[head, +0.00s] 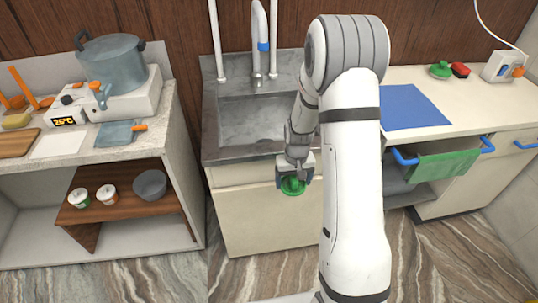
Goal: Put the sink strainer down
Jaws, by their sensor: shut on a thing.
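My gripper (293,182) is shut on a small round green thing, which I take to be the sink strainer (293,187). It is held in front of the cream cabinet face below the sink, out from the sink's front edge. My gripper points downward and hides part of the strainer. The grey metal sink (250,122) is behind my gripper, and my arm covers its right side.
A blue mat (413,107) lies on the right counter, with a green item (441,69) and a red item (460,69) behind it. A green towel (446,162) hangs on a blue rail.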

